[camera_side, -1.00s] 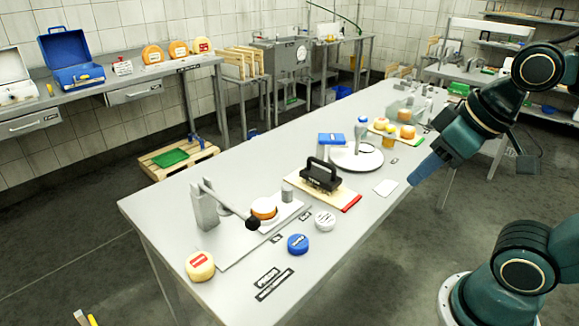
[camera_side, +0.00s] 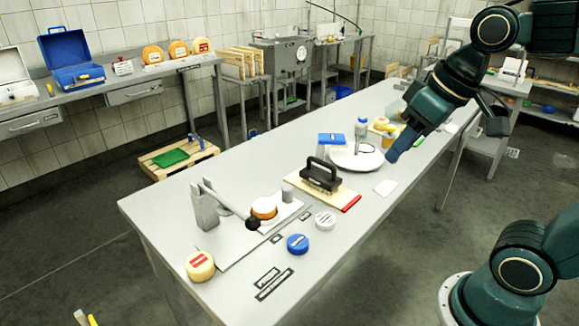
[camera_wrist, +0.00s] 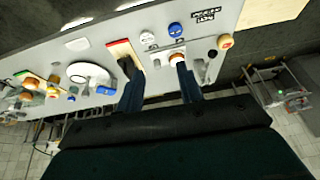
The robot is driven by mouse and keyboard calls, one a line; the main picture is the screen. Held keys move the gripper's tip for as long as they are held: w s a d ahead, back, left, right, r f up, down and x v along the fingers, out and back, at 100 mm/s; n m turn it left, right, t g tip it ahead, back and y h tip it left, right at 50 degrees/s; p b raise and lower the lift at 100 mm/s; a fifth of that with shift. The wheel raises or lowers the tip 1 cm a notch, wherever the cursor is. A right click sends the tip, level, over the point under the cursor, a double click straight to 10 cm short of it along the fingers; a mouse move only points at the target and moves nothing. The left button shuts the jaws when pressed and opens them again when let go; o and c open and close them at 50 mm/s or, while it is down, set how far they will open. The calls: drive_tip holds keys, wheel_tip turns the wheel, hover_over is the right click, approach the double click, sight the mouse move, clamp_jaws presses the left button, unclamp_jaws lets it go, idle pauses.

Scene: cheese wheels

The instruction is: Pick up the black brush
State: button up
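The black brush (camera_side: 322,174) has a raised handle and rests on a pale board with a red end (camera_side: 351,203) in the middle of the table. In the wrist view the brush (camera_wrist: 126,66) is partly hidden behind the left finger. My gripper (camera_side: 395,154) is above the table, to the right of the brush and apart from it. In the wrist view my gripper (camera_wrist: 159,72) has its two blue fingers spread, with nothing held between them.
A cheese press with a black knob (camera_side: 252,223) stands left of the brush. A blue lid (camera_side: 298,244), a white lid (camera_side: 325,221) and a yellow cheese (camera_side: 200,266) lie nearer the front. A round white plate (camera_side: 345,163) lies behind the brush. The table's right edge is clear.

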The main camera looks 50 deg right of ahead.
drive_tip(key=w+d+r+g, duration=0.1)
drive_tip(key=w+d+r, duration=0.1)
drive_tip(key=w, duration=0.7)
drive_tip(key=g+y, duration=0.2)
drive_tip(key=g, duration=0.2)
hover_over(324, 164)
drive_tip(key=d, duration=0.3)
drive_tip(key=d+f+x, duration=0.1)
drive_tip(key=d+x, duration=0.1)
drive_tip(key=x, duration=0.9)
drive_tip(key=shift+w+d+r, duration=0.15)
drive_tip(key=shift+w+d, duration=0.2)
drive_tip(key=shift+w, duration=0.1)
drive_tip(key=shift+x, duration=4.3)
drive_tip(key=shift+x, duration=2.6)
